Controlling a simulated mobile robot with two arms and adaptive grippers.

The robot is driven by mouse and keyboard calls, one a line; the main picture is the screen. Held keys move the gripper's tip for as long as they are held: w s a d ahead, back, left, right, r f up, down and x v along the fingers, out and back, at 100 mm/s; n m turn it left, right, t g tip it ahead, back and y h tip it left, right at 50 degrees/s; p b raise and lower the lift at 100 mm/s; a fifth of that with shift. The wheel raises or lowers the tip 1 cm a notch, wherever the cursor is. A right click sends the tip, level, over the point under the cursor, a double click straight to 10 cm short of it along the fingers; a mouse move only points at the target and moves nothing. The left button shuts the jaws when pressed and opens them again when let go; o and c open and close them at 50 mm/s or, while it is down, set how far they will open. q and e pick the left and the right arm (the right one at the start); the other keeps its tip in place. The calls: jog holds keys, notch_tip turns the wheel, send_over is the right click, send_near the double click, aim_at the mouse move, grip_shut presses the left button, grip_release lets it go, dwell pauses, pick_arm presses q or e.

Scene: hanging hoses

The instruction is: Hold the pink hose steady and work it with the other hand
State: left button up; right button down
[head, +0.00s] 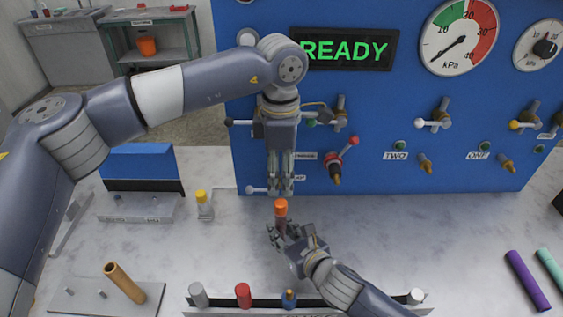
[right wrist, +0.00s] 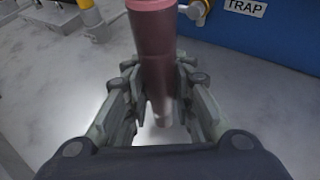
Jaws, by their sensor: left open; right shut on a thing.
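The pink hose (head: 281,224) is a dull pink, short upright tube with an orange end on top in the head view. In the right wrist view the hose (right wrist: 158,50) runs down between the fingers, with a lighter pink band at its top. My right gripper (head: 284,236) is shut on it from the front, low on its body. My left gripper (head: 280,192) points straight down just above the orange end, with its fingers apart and nothing seen between them. Its tips look close to the orange end, but I cannot tell whether they touch.
The blue panel (head: 360,165) with valve handles stands right behind. A rack (head: 215,312) with several coloured plugs lies in front. Purple (head: 527,280) and teal (head: 552,268) tubes lie at right.

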aim_at(281, 202)
pick_arm(q)
notch_tip(281, 202, down, 9)
dwell(0.3)
jog(key=shift+c, duration=0.2)
grip_shut()
